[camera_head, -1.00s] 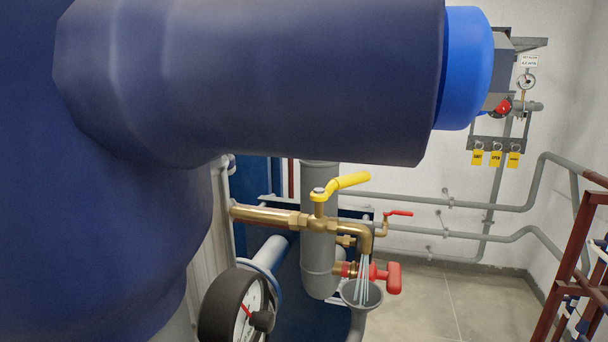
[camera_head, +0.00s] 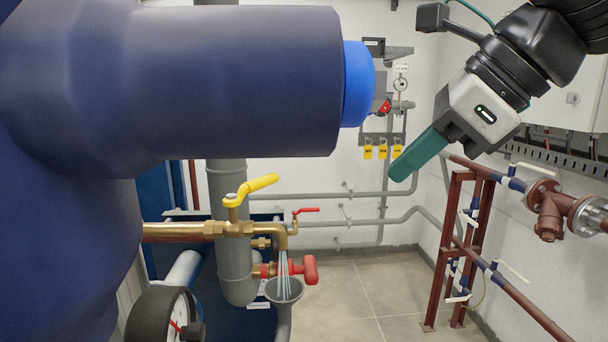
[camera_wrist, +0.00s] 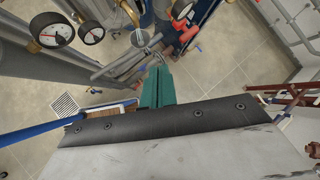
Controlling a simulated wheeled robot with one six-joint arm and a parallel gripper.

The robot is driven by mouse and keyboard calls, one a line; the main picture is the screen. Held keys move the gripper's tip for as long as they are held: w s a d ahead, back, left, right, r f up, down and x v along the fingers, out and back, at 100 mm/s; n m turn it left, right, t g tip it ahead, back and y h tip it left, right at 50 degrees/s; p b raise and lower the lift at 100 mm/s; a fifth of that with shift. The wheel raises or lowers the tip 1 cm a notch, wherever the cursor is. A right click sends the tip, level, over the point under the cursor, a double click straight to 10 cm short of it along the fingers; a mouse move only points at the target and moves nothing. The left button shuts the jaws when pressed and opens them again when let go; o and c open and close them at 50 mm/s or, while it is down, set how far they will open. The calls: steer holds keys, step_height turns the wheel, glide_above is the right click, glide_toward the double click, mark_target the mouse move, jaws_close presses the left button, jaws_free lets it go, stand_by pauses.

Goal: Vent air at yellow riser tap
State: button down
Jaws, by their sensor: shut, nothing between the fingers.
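The yellow lever handle (camera_head: 258,184) sits on top of a brass tap in the head view, angled up to the right. The brass pipe (camera_head: 185,231) runs from the left into a downturned spout. Thin pale streams run from the spout into a grey funnel (camera_head: 284,290). My gripper (camera_head: 397,176) is shut and empty, its green fingers pointing down and left. It is right of the yellow handle in the picture and apart from it. In the wrist view, the green fingers (camera_wrist: 159,80) are together, touching nothing clearly visible.
A red handle (camera_head: 310,270) is beside the funnel; a smaller red lever (camera_head: 306,210) is behind the spout. A pressure gauge (camera_head: 168,318) is at lower left. A red-brown pipe frame (camera_head: 452,235) stands right. Yellow tags (camera_head: 382,152) hang on the back wall. Floor between is clear.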

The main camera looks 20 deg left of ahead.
steer(key=s+a+r+m+y, duration=0.1)
steer(key=a+r+m, duration=0.15)
steer(key=a, duration=0.25)
glide_toward(253, 187)
steer(key=shift+w+a+f, duration=1.75)
steer(key=shift+w+f, duration=0.4)
steer(key=shift+f, duration=0.75)
steer(key=shift+g, duration=0.3)
